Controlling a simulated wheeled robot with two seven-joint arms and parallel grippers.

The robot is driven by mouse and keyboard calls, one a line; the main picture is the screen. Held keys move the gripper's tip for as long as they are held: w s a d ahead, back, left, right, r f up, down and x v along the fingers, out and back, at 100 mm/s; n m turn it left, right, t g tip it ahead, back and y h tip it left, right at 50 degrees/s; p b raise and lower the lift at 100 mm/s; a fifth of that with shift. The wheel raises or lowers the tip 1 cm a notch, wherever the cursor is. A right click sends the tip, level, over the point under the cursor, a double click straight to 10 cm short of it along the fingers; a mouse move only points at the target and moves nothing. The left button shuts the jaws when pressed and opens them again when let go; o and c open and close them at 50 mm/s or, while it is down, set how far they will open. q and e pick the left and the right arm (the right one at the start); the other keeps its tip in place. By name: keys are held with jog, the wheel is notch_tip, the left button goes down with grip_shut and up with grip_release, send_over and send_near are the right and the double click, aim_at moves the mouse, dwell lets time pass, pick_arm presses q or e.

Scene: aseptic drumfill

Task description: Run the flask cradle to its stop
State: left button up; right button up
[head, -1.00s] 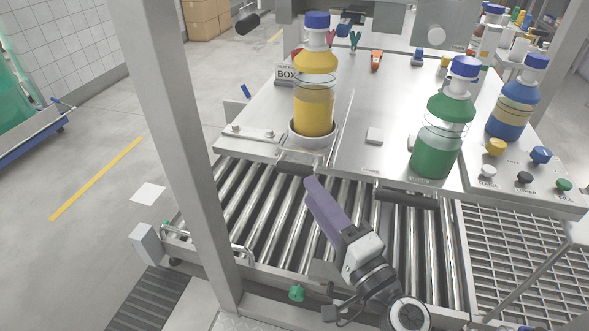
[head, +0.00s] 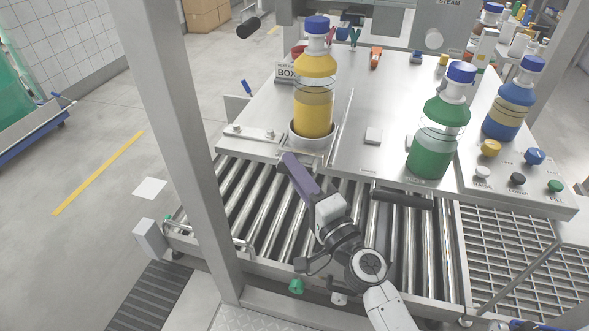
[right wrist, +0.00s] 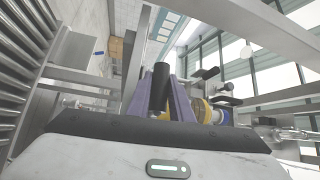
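The flask cradle, a pale round cup (head: 312,140), holds the upright yellow flask (head: 313,105) on the left of the steel table. My right gripper (head: 288,158), with purple fingers, reaches up to the table's front edge just below the cradle. In the right wrist view, a dark bar (right wrist: 161,78) stands between the purple fingers (right wrist: 162,98), which are apart. Whether they touch it is unclear. In the head view my gripper mostly hides this bar. The yellow flask shows partly behind the fingers in the wrist view (right wrist: 206,112). My left gripper is out of view.
A green flask (head: 437,140) and a blue flask (head: 511,105) stand to the right, near a panel of coloured knobs (head: 518,178). A second dark handle (head: 402,198) juts from the table front. Rollers (head: 375,230) run below; a steel post (head: 185,150) stands left.

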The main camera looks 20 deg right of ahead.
aim_at(299, 159)
grip_shut()
jog(key=shift+w+d, duration=0.6)
jog(key=shift+w, duration=0.25)
jog(key=shift+w+d, duration=0.6)
jog(key=shift+w, duration=0.25)
jog(key=o, duration=0.6)
grip_release()
jog(key=shift+o, duration=0.5)
jog(key=shift+s+f, duration=0.1)
jog(key=shift+f, duration=0.15)
